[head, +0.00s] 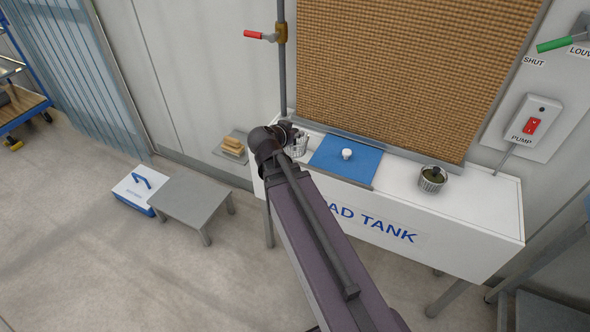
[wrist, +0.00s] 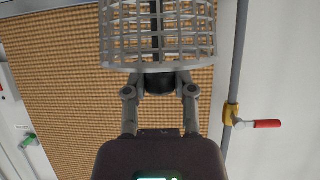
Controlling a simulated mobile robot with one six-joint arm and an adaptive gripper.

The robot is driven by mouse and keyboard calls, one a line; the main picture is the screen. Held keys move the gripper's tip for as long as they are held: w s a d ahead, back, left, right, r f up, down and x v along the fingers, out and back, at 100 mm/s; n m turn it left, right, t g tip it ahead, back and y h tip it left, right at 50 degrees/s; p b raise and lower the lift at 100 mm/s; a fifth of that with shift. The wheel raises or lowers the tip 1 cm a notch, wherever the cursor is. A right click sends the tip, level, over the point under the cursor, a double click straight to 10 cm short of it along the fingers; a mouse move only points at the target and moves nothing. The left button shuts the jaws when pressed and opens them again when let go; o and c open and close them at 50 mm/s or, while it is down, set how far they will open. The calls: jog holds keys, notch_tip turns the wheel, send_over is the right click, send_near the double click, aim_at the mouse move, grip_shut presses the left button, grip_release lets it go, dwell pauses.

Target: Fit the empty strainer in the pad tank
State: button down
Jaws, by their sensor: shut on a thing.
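My gripper (head: 287,131) is shut on a pale wire strainer (head: 299,148), at the left end of the pad tank (head: 470,215). In the wrist view, my gripper's fingers (wrist: 160,82) meet at the strainer's rim (wrist: 160,66); its open bars show no debris inside. The tank is a long white box; my arm hides part of its label and front. I cannot tell whether the strainer touches the tank. A second strainer (head: 432,184) with dark stuff in it stands on the tank top at the right.
A blue panel (head: 335,165) with a white knob (head: 347,153) lies on the tank top. The brown pad (head: 410,70) rises behind. A pipe with a red-handled valve (head: 256,35) stands at the left. A grey stool (head: 188,200) and white-and-blue box (head: 135,190) are on the floor.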

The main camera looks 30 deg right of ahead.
jog(key=shift+n+t+y, duration=0.3)
jog(key=shift+n+t, duration=0.1)
jog(key=f+b, duration=0.1)
jog(key=a+f+b, duration=0.1)
jog(key=f, duration=0.1)
jog(key=f+b, duration=0.1)
jog(key=f, duration=0.1)
jog(key=shift+w+a+b, duration=0.3)
jog(key=shift+w+b, duration=0.05)
jog(key=shift+b, duration=0.05)
jog(key=shift+w, duration=0.1)
jog(key=w+d+f+b, duration=0.1)
jog(key=w+d, duration=0.1)
jog(key=w, duration=1.3)
jog(key=shift+w+f, duration=0.2)
jog(key=shift+w, duration=0.15)
jog(key=shift+f+b, duration=1.8)
jog(key=shift+b, duration=0.2)
jog(key=shift+f+b, duration=0.3)
